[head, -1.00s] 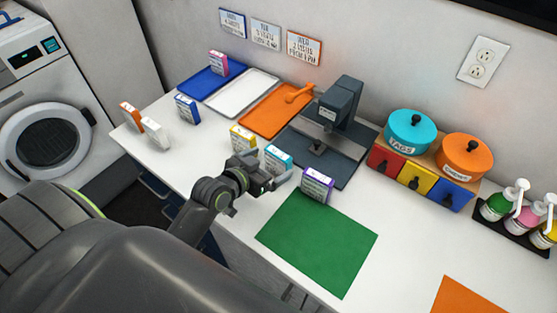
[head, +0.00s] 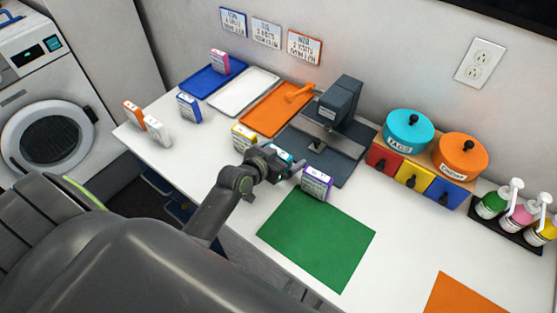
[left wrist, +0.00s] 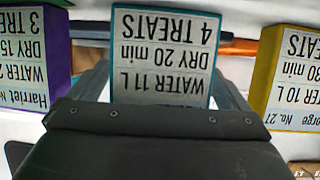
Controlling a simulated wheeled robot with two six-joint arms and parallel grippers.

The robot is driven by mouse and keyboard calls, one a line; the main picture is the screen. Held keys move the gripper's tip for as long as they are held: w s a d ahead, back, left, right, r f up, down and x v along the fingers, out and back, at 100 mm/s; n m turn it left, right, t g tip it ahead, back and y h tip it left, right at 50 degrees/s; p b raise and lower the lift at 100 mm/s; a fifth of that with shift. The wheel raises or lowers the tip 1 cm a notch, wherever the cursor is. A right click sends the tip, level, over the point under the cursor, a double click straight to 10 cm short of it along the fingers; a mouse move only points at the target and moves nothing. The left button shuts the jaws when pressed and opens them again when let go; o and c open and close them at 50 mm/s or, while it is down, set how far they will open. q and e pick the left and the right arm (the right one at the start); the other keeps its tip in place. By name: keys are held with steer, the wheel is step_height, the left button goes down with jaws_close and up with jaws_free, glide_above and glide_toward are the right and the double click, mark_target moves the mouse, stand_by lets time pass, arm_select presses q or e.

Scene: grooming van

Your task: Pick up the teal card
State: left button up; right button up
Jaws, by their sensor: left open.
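The teal card (head: 283,153) stands upright on the white counter, partly hidden behind my left gripper (head: 284,168) in the head view. In the left wrist view the teal card (left wrist: 163,55) is close and central, its white label upside down and its lower part hidden by the dark gripper body. My left gripper is open and right at the card; I cannot tell whether the fingers touch it. My right gripper is not in view.
A purple card (head: 316,183) and a yellow card (head: 244,138) stand on either side of the teal one. A dark grey stand (head: 341,115) is behind. A green mat (head: 317,240) lies flat in front to the right.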

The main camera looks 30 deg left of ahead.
arm_select(q)
steer(key=c, duration=1.1)
